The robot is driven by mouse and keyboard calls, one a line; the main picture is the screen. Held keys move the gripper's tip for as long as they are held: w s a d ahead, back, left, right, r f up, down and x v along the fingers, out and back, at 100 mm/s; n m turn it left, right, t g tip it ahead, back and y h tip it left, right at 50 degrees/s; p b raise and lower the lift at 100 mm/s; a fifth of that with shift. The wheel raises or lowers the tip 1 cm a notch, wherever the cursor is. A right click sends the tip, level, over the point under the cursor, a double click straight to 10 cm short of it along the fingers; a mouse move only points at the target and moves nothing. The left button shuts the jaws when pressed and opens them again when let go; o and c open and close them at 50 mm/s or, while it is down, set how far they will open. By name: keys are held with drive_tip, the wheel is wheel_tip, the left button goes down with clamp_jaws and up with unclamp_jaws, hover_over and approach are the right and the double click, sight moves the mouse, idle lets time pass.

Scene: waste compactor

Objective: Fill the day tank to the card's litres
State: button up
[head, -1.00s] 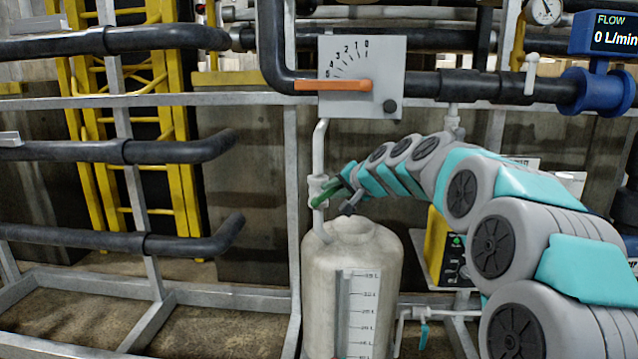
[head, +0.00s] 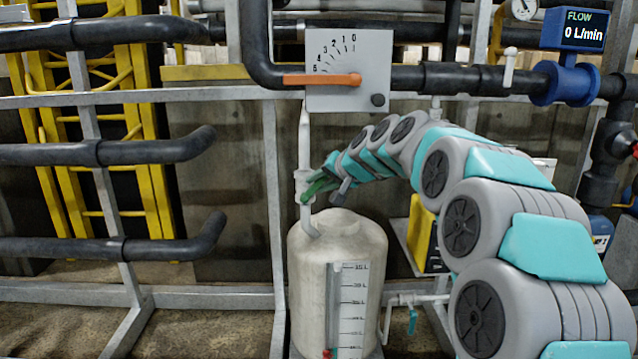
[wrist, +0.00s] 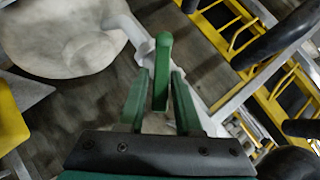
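The day tank (head: 300,262) is a pale, rounded tank with a litre scale (head: 352,300) on its front. A red marker (head: 327,353) shows low on the scale. A white pipe (head: 304,140) comes down to its top. My gripper (head: 325,192) is at this pipe, just above the tank. In the wrist view, a green lever handle (wrist: 161,60) stands between the two fingers of my gripper (wrist: 158,85), with a narrow gap beside it. The fingers look open around it. No readable card is in view.
A grey dial plate (head: 380,55) with an orange lever (head: 315,80) pointing left is above the tank. The blue flow meter (head: 572,35) reads 0 L/min. A small teal-handled tap (head: 412,322) is right of the tank. Yellow ladders (head: 150,190) and dark pipes are left.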

drive_tip(key=shift+o, duration=1.2)
drive_tip(key=v, duration=0.7)
drive_tip(key=shift+s+d+r+b, duration=0.2)
drive_tip(key=shift+s+r+b, duration=0.1)
drive_tip(key=shift+b, duration=0.15)
drive_tip(key=shift+s+f, duration=0.1)
